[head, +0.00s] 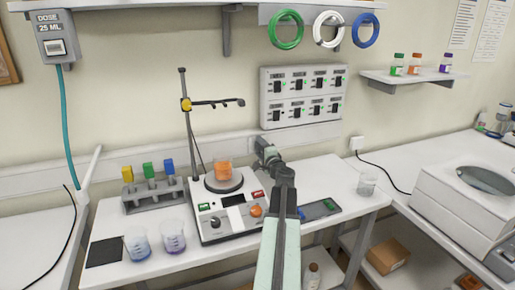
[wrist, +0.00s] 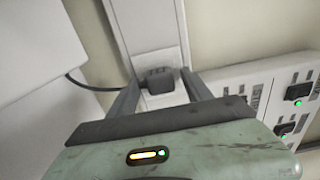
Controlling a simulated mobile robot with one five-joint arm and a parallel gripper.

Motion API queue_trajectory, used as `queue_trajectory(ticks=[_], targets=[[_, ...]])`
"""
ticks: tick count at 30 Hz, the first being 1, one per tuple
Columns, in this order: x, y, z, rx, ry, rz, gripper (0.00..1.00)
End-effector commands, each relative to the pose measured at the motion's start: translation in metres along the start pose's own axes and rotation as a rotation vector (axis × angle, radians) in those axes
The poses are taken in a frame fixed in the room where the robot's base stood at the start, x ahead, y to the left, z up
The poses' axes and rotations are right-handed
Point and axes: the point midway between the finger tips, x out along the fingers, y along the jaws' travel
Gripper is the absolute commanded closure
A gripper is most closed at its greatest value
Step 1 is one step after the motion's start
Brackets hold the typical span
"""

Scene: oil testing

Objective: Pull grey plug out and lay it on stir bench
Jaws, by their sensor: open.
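The grey plug (wrist: 160,82) shows in the wrist view, seated in a white socket on a pale wall strip, with a dark cable running off to the left. My gripper (wrist: 158,86) is open, with one finger on each side of the plug. I cannot tell whether the fingers touch it. In the head view, my gripper (head: 264,152) is at the wall behind the bench and hides the plug. The stir bench (head: 338,174) is the white table below, holding a stirrer (head: 228,205) with an orange beaker (head: 224,172).
A switch panel (head: 303,95) hangs above.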

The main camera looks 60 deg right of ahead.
Motion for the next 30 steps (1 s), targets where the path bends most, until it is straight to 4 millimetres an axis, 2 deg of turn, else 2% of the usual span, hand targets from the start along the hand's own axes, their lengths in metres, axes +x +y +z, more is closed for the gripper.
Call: queue_trajectory(ticks=[19, 20, 24, 26, 30], targets=[[0.0002, -0.0002, 0.0011, 0.0, -0.002, 0.0, 0.42], [0.0002, -0.0002, 0.0011, 0.0, -0.002, 0.0, 0.45], [0.0003, -0.0002, 0.0013, 0.0, -0.002, 0.0, 0.84], [0.0003, -0.0002, 0.0014, 0.0, -0.002, 0.0, 1.0], [0.0003, -0.0002, 0.0016, 0.0, -0.002, 0.0, 1.0]])
